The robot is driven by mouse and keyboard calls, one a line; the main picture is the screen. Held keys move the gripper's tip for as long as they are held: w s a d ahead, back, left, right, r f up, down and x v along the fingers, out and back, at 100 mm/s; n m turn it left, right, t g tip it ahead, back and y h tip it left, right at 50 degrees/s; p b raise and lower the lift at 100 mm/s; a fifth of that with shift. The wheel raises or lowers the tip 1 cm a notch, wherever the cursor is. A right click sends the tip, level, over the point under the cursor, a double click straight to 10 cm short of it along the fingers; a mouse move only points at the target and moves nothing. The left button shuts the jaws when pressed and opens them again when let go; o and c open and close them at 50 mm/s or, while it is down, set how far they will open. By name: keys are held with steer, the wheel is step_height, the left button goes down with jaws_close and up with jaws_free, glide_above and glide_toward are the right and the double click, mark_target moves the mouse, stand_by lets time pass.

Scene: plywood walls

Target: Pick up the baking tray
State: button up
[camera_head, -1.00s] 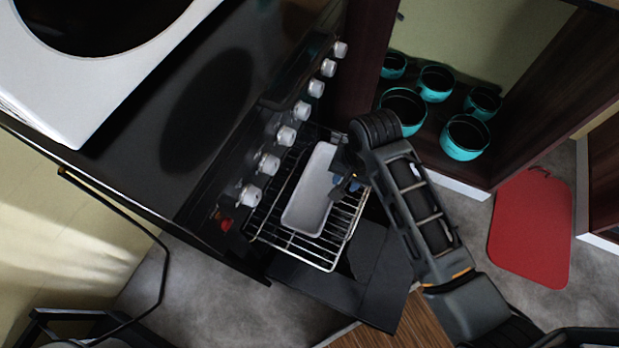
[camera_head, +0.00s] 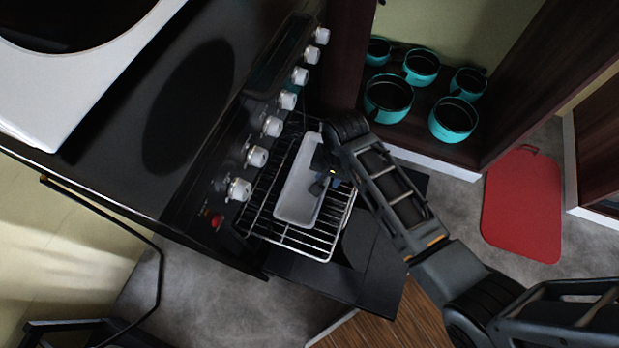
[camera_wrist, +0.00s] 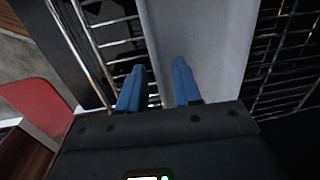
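The baking tray (camera_head: 298,205) is a long, pale grey, shallow tray on the pulled-out wire oven rack (camera_head: 309,244). My gripper (camera_head: 326,180) is at the tray's right long side in the head view, where the arm hides part of that edge. In the wrist view my gripper (camera_wrist: 158,85) shows two blue fingers, apart with a gap between them. The tray (camera_wrist: 205,40) fills the middle there. Its near edge runs between the fingers: one finger is over the tray, the other outside it over the rack bars (camera_wrist: 103,35). I cannot tell whether either finger touches it.
The open oven door (camera_head: 335,275) lies below the rack. Stove knobs (camera_head: 257,156) line the front above it. Several teal pots (camera_head: 388,97) stand in an open cabinet at the upper right. A red board (camera_head: 523,207) lies on the floor at the right.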

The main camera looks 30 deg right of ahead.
jaws_close()
steer(key=shift+r, duration=0.15)
stand_by(0.5)
